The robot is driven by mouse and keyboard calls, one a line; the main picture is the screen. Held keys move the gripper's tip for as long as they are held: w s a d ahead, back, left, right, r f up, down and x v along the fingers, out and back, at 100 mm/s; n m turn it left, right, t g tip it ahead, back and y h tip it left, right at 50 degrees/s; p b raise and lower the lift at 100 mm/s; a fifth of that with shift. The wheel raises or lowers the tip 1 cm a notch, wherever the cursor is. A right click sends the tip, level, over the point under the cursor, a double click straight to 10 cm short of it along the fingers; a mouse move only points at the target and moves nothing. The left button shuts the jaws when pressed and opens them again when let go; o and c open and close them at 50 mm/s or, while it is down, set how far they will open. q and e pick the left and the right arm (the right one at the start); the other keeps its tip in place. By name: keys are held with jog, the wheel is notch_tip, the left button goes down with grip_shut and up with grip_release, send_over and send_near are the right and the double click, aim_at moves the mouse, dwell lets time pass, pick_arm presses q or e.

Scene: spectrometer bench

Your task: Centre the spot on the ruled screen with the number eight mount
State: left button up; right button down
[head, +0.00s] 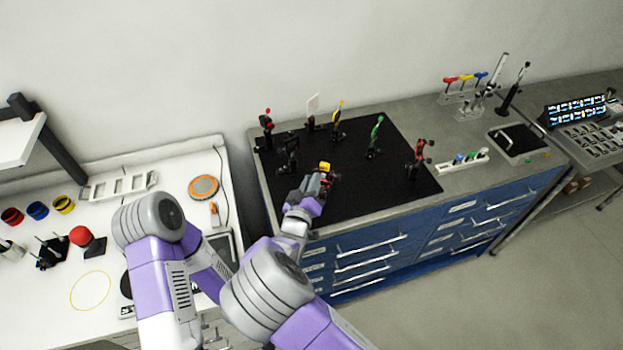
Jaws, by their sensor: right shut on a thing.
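Several small optical mounts stand on a black breadboard (396,188) on the blue-drawered bench. My right gripper (322,182) reaches in over its front left part and is shut on a small mount with a yellow top (324,166). The jaws hide much of this mount, and its number cannot be read. A small pale card (313,103) stands upright at the back of the board and may be the ruled screen. Its rulings and any spot are too small to make out. My left arm is over the white table; its gripper does not show.
Other mounts on the board include a green one (375,138), a red one (419,158), a black one (289,155) and a red-topped one (267,128). A rack with coloured handles (465,85) stands behind right. The board's front right is clear.

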jog(key=shift+n+p, duration=0.35)
jog(key=shift+n, duration=0.55)
jog(key=c, duration=1.1)
grip_release()
jog(key=shift+o, duration=0.2)
jog(key=shift+s, duration=0.1)
jog(key=v, duration=0.7)
jog(key=shift+s, duration=0.15)
